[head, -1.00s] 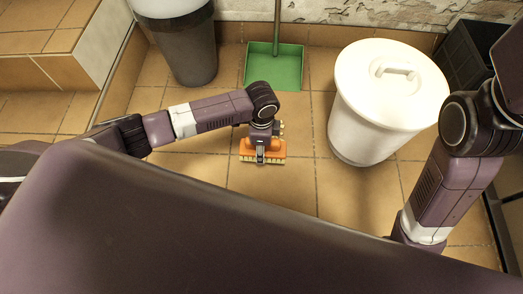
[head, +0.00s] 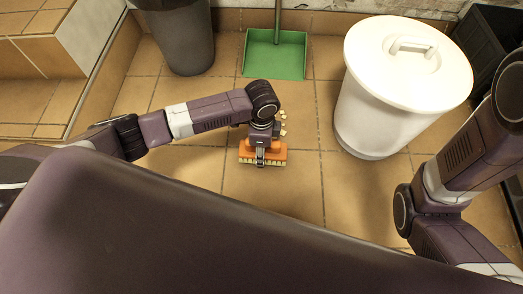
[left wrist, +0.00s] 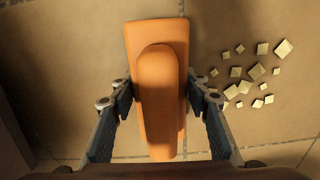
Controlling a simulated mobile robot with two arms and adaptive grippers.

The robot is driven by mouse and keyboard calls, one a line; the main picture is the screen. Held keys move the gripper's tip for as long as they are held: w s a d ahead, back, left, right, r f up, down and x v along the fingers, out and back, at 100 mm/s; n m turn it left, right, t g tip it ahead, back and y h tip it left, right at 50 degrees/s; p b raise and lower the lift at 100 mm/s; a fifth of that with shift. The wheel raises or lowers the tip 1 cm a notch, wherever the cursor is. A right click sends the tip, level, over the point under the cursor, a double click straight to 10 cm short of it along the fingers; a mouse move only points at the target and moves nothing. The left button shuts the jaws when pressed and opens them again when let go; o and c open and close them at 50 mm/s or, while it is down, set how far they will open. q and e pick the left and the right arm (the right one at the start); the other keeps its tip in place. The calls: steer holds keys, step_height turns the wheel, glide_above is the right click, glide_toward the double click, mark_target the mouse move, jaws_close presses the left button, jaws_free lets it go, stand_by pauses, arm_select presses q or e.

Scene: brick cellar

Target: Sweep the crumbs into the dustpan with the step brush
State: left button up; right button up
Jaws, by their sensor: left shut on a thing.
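The orange step brush (head: 270,155) with pale bristles is in my left gripper (head: 261,146), low at the tiled floor. In the left wrist view the brush (left wrist: 160,55) lies between the two fingers of the gripper (left wrist: 160,95), which is shut on it. The crumbs (left wrist: 255,72) are several small pale squares on the floor, to the right of the brush in that view. In the head view the crumbs (head: 283,122) show just beyond the brush, partly hidden by my left wrist. The green dustpan (head: 274,54) lies farther back, its handle upright. My right gripper is out of view.
A white lidded bin (head: 390,100) stands right of the dustpan. A dark grey bin (head: 180,40) stands at the back left, near tiled steps (head: 30,85). A black crate (head: 490,40) is at the far right. Floor between crumbs and dustpan is clear.

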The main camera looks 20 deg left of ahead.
arm_select(q)
steer(key=shift+f, duration=0.45)
stand_by(0.5)
steer(key=shift+f, duration=0.25)
steer(key=shift+w+a+b, duration=0.15)
steer(key=shift+w+a, duration=0.1)
steer(key=shift+w, duration=0.8)
steer(key=shift+w+a+b, duration=0.1)
steer(key=shift+w+a, duration=0.1)
steer(key=shift+w, duration=0.85)
steer(key=shift+w+a+b, duration=0.15)
steer(key=shift+w+a, duration=0.1)
steer(key=shift+w, duration=0.8)
steer(key=w+b, duration=0.1)
steer(key=w, duration=0.2)
steer(key=w+a+b, duration=0.1)
steer(key=w+b, duration=0.1)
steer(key=w, duration=0.1)
steer(key=shift+a+f, duration=0.15)
steer(key=shift+a, duration=0.05)
steer(key=shift+w+a, duration=0.1)
